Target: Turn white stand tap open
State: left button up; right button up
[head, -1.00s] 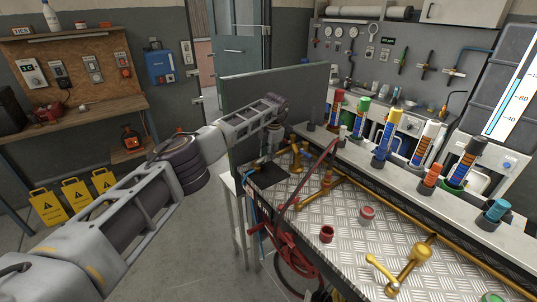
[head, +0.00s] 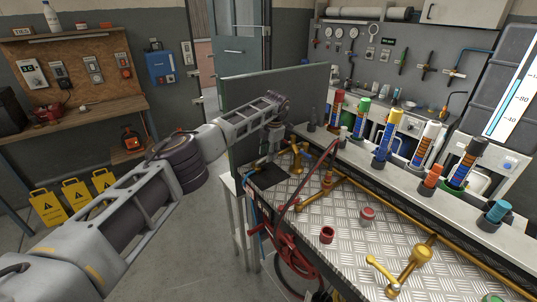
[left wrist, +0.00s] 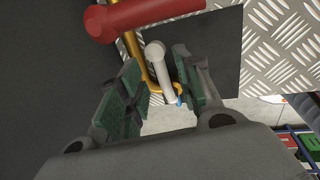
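A brass-coloured pipe (left wrist: 134,46) shows just beside the handle. The tap's lower body is mostly hidden by the gripper, and whether its valve is open cannot be seen. My right gripper is not in view.
A red pipe (left wrist: 145,14) crosses close above the fingers in the left wrist view. A grey panel (head: 309,91) stands right behind my left gripper. Brass taps (head: 297,154) and a red hose (head: 309,178) are to its right. The patterned bench top (head: 345,190) has bare patches.

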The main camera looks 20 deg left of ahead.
pick_arm(q)
notch_tip(320, 180, up, 11)
jog(key=s+d, duration=0.1)
jog(key=shift+s+d+f, duration=0.15)
jog(key=shift+d, duration=0.2)
dwell(0.5)
